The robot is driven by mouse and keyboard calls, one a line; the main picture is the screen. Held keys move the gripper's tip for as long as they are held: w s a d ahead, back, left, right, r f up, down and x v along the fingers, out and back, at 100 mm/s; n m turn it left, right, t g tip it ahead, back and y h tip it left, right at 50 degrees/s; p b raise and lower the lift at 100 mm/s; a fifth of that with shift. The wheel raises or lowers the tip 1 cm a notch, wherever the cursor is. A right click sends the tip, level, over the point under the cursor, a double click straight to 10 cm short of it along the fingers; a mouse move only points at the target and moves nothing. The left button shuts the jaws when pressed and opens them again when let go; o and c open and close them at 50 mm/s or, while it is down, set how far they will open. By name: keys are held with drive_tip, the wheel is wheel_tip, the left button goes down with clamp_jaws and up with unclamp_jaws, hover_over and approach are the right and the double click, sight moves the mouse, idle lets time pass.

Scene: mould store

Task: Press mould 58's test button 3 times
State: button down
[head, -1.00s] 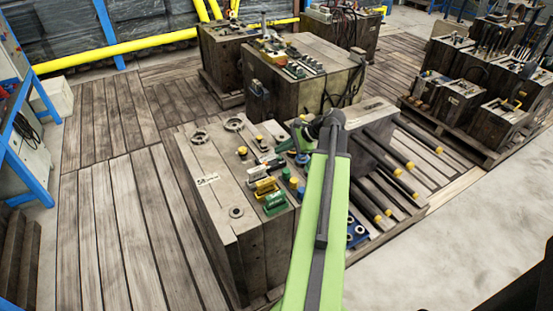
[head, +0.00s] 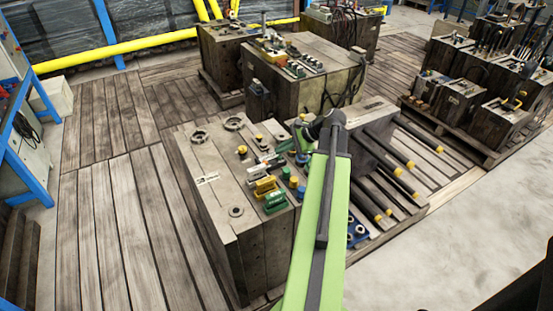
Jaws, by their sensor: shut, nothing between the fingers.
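A large grey-brown mould block (head: 192,165) stands in the middle front, with a small white label (head: 207,178) on top that is too small to read. My gripper (head: 276,157) is at the end of my green arm, low over the fittings on the block's right side. It is shut and empty. I cannot tell which fitting is the test button, or whether the fingertips touch anything.
A second large mould block (head: 325,90) with fittings stands behind. Black rods with yellow ends (head: 395,165) stick out at the right. A pallet of smaller blocks (head: 470,95) is at the far right. The plank floor (head: 115,210) at left is clear.

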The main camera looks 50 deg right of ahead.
drive_tip(key=shift+f+b, duration=0.45)
drive_tip(key=shift+f, duration=0.15)
idle(0.6)
drive_tip(key=shift+r+p, duration=0.9)
wheel_tip(320, 180, up, 5)
drive_tip(key=p, duration=0.5)
idle(2.3)
